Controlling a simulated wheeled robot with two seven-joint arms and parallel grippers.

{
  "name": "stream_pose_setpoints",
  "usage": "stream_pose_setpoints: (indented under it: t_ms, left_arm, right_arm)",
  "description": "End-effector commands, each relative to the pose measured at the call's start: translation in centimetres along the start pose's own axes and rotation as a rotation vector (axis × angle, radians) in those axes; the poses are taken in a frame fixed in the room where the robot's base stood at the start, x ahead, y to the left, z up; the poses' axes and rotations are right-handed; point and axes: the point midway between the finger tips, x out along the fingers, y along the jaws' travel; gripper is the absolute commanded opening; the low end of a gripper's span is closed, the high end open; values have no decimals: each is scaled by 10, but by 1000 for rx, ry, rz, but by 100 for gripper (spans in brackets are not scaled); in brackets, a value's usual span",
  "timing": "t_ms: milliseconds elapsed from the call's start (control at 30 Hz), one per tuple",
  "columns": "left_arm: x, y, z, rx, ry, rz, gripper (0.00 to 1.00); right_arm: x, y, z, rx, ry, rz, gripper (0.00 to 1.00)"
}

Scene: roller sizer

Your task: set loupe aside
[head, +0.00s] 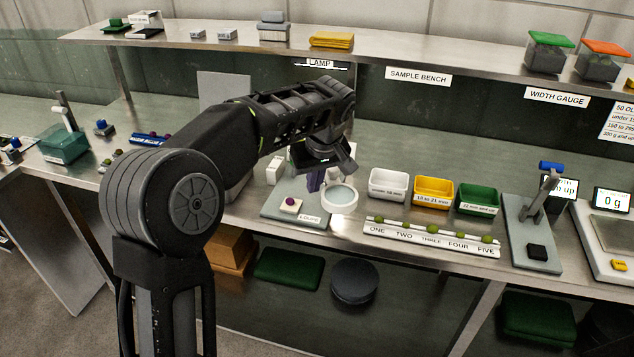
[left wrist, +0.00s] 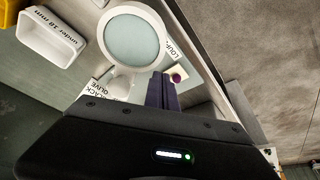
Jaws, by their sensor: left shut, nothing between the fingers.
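The loupe (head: 339,198) is a white ring with a pale round lens, over the front right of a grey plate labelled LOUPE (head: 270,213). In the left wrist view the loupe (left wrist: 135,38) shows large, with a white stem or base below it. My left gripper (head: 314,183) points down just left of and behind the loupe. Its dark fingers (left wrist: 160,92) are shut together with nothing between them, close beside the ring. I cannot tell whether they touch it. My right gripper is not in view.
A dark purple olive (head: 290,202) sits on a small white pad at the plate's left. White (head: 388,199), yellow (head: 433,206) and green (head: 478,213) bins stand to the right, behind a numbered strip (head: 430,240) with several olives. A lever device (head: 533,256) stands farther right.

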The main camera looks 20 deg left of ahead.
Motion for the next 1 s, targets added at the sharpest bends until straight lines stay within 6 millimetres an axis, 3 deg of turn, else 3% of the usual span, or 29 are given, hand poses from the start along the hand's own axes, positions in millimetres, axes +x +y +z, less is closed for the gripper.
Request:
stream_pose_setpoints:
  t_ms: [100,300,533,700,1000]
  left_arm:
    - [4,-16,-14,-8,4,-5,0]
    - [-42,-1,-20,-4,8,-2,0]
    - [-81,8,-25,-7,6,-5,0]
    - [-91,10,-26,-7,5,-8,0]
    - [-92,10,-26,-7,5,-8,0]
  right_arm:
    - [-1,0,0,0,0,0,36]
    - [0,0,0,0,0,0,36]
    - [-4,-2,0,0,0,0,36]
    - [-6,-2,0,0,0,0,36]
    - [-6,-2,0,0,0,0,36]
